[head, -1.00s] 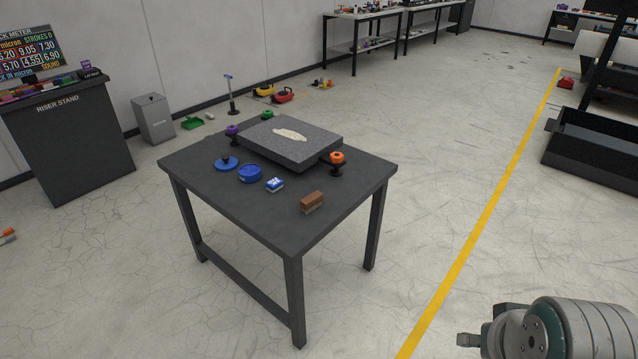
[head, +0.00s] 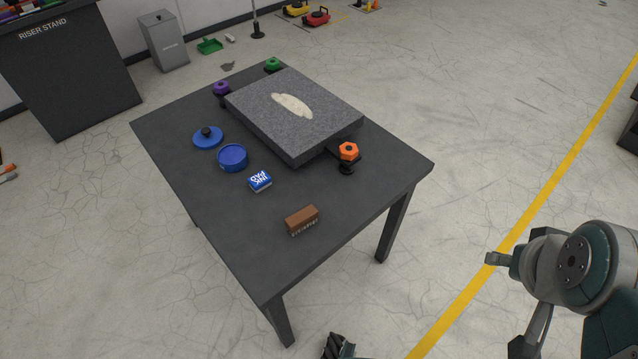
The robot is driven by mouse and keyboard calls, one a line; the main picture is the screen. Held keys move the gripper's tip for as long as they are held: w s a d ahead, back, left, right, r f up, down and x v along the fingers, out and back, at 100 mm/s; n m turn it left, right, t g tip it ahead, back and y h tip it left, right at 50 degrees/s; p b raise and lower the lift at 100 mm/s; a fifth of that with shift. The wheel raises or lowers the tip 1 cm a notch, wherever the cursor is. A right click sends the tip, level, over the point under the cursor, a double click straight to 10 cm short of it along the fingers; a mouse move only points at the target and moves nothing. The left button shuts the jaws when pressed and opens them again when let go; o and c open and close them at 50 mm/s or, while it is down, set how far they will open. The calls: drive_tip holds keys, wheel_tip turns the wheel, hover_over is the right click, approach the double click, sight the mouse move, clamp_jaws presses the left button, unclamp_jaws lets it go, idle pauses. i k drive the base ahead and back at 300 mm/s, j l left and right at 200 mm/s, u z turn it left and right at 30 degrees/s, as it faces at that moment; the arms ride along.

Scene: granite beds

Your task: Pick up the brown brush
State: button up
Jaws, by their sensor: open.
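The brown brush (head: 302,219) lies on the dark table near its front right edge, with a brown wooden block on top and pale bristles below. My gripper (head: 337,345) shows only as a small dark piece at the bottom edge, with most of it cut off. It is open, and it is below and apart from the brush in the picture, with the table's front edge between them.
The dark table (head: 265,262) bears a granite slab (head: 325,125), an orange knob (head: 348,152), a blue round tin (head: 233,158), a blue lid (head: 208,138) and an ink pad (head: 260,181). Table space around the brush is bare. The floor right of the table is clear.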

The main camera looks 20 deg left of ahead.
sight(304, 217)
drive_tip(key=i+u, duration=0.2)
drive_tip(key=i, duration=0.2)
drive_tip(key=i+l+u, duration=0.2)
drive_tip(key=i, duration=0.15)
drive_tip(key=i+l+u, duration=0.2)
drive_tip(key=i, duration=0.2)
drive_tip(key=j+u, duration=0.1)
drive_tip(key=u, duration=0.95)
